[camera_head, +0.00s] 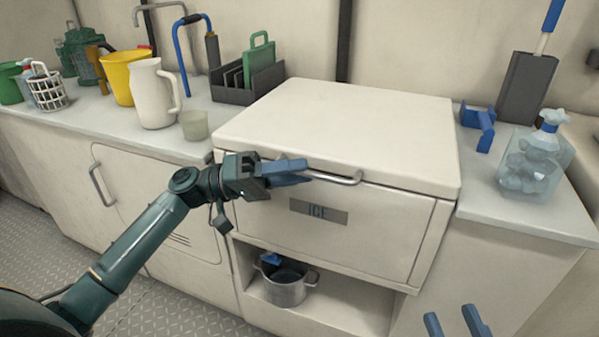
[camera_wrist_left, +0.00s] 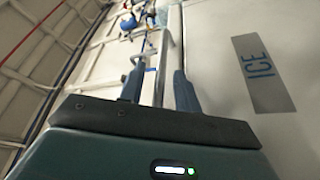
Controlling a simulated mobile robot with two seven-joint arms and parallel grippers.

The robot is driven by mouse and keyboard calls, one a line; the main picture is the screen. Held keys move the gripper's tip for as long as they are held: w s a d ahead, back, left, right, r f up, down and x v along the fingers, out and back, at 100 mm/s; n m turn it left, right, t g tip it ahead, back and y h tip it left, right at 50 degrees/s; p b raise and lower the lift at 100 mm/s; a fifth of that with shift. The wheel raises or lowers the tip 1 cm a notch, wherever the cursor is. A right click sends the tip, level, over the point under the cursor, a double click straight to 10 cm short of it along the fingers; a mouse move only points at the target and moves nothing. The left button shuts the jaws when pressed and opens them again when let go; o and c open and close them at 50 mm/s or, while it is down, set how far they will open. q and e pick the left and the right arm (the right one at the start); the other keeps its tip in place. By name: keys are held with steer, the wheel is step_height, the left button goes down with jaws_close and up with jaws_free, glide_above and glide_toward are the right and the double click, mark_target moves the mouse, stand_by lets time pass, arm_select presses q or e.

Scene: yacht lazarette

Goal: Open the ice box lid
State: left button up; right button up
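The ice box is a cream box with a closed white lid (camera_head: 350,125) and a grey ICE label (camera_head: 318,211) on its front. A metal bar handle (camera_head: 345,179) runs along the front just under the lid edge. My left gripper (camera_head: 290,171) is at the handle's left part. In the left wrist view, the handle bar (camera_wrist_left: 160,75) lies between the two blue fingers (camera_wrist_left: 160,90), with gaps visible, so the gripper looks open around it. My right gripper (camera_head: 454,321) shows only its two separated fingertips at the bottom right, open and empty.
A white jug (camera_head: 152,94), a cup (camera_head: 193,125) and a dark rack (camera_head: 248,82) stand on the left counter. A pot (camera_head: 285,290) sits in the shelf below.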

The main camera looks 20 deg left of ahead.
arm_select(q)
steer(key=shift+w+d+r, duration=0.1)
steer(key=shift+w+d, duration=0.1)
steer(key=shift+d, duration=0.35)
jaws_close()
